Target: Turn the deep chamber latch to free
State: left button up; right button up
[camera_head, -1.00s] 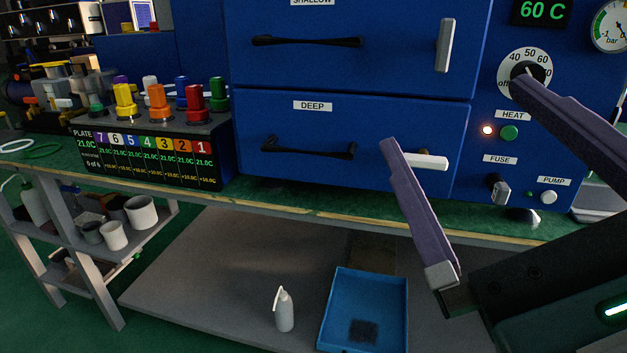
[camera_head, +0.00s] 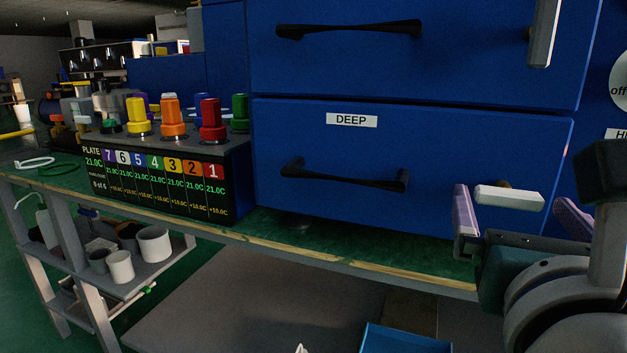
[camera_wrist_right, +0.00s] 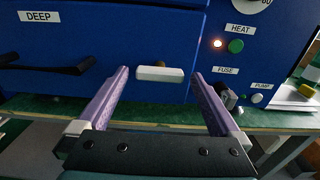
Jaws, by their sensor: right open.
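The deep chamber latch is a white bar (camera_head: 509,197) on the right of the blue drawer front labelled DEEP (camera_head: 340,150). It lies about horizontal. In the right wrist view the latch (camera_wrist_right: 160,74) shows ahead, between the two purple fingers. My right gripper (camera_head: 520,212) is open, one finger to each side of the latch, with nothing held. In the right wrist view the gripper (camera_wrist_right: 160,80) looks apart from the latch on both sides; I cannot tell how far short of it the fingertips are. My left gripper is not in view.
The black DEEP handle (camera_head: 345,176) is left of the latch. The upper latch (camera_head: 542,32) stands upright above. A plate unit (camera_head: 165,180) with coloured knobs is on the bench's left. A blue tray (camera_head: 405,342) is below.

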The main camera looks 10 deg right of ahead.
jog(key=shift+w+d, duration=0.4)
jog(key=shift+w, duration=0.15)
jog(key=c, duration=1.2)
jog(key=shift+c, duration=0.2)
